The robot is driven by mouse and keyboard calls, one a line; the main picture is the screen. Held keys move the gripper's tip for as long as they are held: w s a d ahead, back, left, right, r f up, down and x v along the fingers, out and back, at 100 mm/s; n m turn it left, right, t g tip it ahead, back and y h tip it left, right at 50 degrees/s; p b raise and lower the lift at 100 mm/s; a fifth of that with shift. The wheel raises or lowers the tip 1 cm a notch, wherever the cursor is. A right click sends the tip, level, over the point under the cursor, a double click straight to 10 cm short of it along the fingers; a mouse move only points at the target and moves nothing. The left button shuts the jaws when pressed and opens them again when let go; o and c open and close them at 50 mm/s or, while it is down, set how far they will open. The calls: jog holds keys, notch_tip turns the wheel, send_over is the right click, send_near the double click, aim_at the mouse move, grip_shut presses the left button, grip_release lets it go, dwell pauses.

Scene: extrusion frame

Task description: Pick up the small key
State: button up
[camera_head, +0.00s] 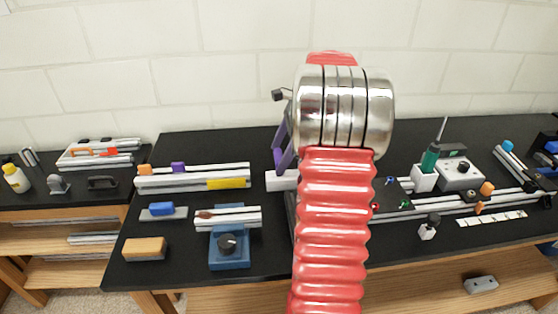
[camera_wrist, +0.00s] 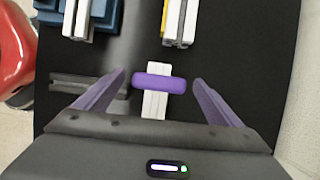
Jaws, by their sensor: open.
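My gripper (camera_wrist: 159,78) is open in the wrist view, with one purple finger on each side of a purple rounded bar (camera_wrist: 158,84). The bar lies across a narrow white block (camera_wrist: 154,104). Gaps show between the bar and both fingers, and their height above it is hard to judge. I cannot make out a clear key shape; the purple bar may be the small key's handle. In the head view my gripper (camera_head: 283,148) is partly hidden by my arm, above the white block (camera_head: 282,181). The bar cannot be told from the fingers there.
To the left on the black bench (camera_head: 190,272) are a blue fixture (camera_head: 230,249) with a profile, a profile with a yellow part (camera_head: 227,184), and a tan block (camera_head: 144,248). A dark rail (camera_wrist: 86,84) lies beside the white block. Several small parts and rails lie right of my arm.

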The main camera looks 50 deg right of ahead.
jog(key=shift+w+a+f, duration=0.15)
jog(key=shift+f, duration=0.5)
jog(key=shift+c, duration=0.7)
jog(key=c, duration=1)
jog(key=shift+r, duration=0.1)
notch_tip(320, 180, up, 10)
